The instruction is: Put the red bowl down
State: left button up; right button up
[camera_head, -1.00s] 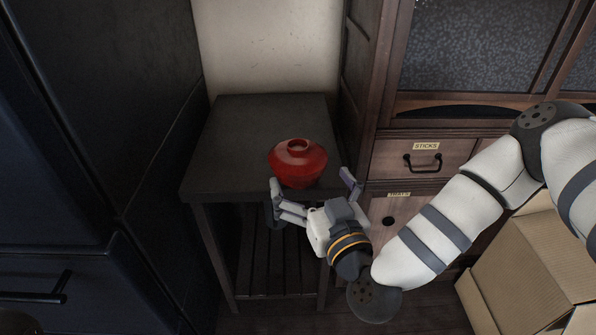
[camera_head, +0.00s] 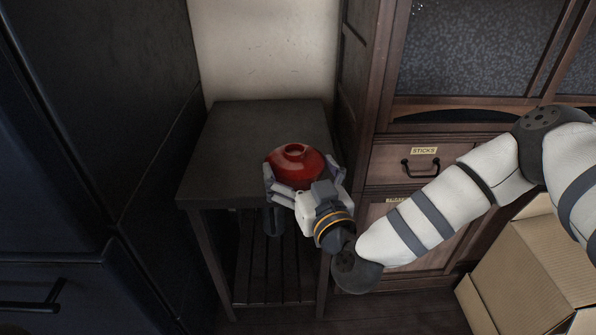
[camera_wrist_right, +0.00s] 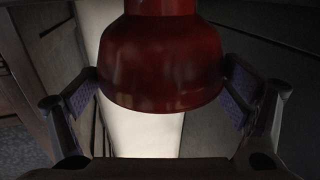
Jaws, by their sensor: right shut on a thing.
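The red bowl (camera_head: 295,163) is glossy, with a narrow round ring on top, and sits at the front edge of the dark side table (camera_head: 235,160) in the head view. I cannot tell whether it touches the table top. My right gripper (camera_head: 302,180) is shut on the red bowl from the front, one finger on each side. In the right wrist view the red bowl (camera_wrist_right: 160,65) fills the upper middle between the two finger pads. Its top is cut off there. My left gripper is not in view.
The table top behind and left of the bowl is bare. A dark cabinet (camera_head: 90,110) stands close on the left. A wooden cabinet with a drawer labelled STICKS (camera_head: 418,162) is on the right. A cardboard box (camera_head: 530,265) is at the lower right.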

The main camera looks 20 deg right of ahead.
aim_at(300, 162)
jog(key=shift+r, duration=0.5)
notch_tip(300, 162, up, 2)
jog(key=shift+r+p, duration=0.15)
jog(key=shift+p, duration=0.35)
jog(key=s+d+r+p, duration=0.5)
jog(key=s+r+p, duration=0.4)
jog(key=s, duration=0.4)
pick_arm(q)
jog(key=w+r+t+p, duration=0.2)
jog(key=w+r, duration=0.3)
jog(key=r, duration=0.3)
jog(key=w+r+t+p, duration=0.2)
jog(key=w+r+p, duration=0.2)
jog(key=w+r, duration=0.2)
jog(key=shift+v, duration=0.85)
pick_arm(e)
jog(key=s+a+r, duration=0.4)
jog(key=s+r, duration=0.1)
jog(key=shift+s+r, duration=0.2)
jog(key=shift+s, duration=0.15)
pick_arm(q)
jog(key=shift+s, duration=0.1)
pick_arm(e)
jog(key=shift+d+f, duration=0.1)
